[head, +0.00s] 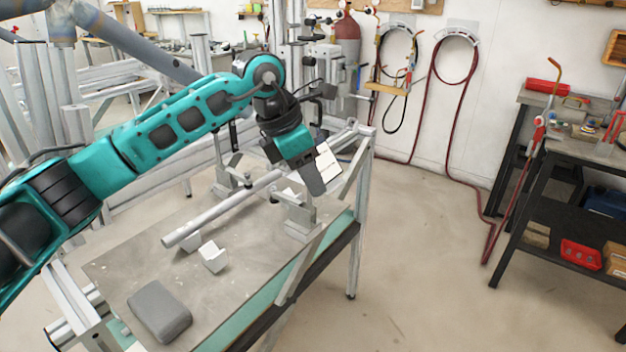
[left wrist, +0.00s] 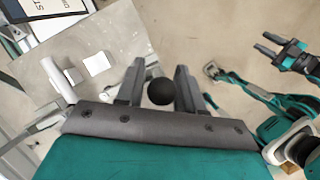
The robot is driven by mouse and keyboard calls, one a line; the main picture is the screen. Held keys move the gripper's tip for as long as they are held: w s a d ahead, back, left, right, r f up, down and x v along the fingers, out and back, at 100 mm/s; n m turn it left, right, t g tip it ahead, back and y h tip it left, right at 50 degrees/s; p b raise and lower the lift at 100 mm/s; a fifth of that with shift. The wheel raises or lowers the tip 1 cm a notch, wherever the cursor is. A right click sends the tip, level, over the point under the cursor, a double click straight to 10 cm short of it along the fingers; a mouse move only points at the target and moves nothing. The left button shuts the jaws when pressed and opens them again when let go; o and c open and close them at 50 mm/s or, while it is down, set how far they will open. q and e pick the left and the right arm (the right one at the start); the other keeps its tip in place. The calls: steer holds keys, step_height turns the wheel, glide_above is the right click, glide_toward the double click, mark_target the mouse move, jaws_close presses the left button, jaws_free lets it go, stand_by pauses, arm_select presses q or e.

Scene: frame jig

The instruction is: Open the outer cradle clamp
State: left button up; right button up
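A long pale tube (head: 222,208) lies across the jig table (head: 120,268). An upright cradle clamp (head: 298,212) stands at the table's right side, just below my left gripper (head: 322,180). A second clamp (head: 232,178) stands further back; I cannot tell from labels which is the outer one. In the left wrist view a round black knob (left wrist: 161,91) sits between the two fingers of my left gripper (left wrist: 160,72). Thin gaps seem to show beside it, so the fingers look open around it. My right gripper (left wrist: 278,48) shows at the right there, fingers apart and empty.
A small white block (head: 213,257) and a grey pad (head: 160,311) lie on the table. A frame rail (head: 325,250) runs along its right edge. A dark workbench (head: 560,150) stands far right. The floor between is clear.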

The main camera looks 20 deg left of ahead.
arm_select(q)
steer(key=shift+x, duration=0.8)
steer(key=shift+c, duration=0.3)
jaws_close()
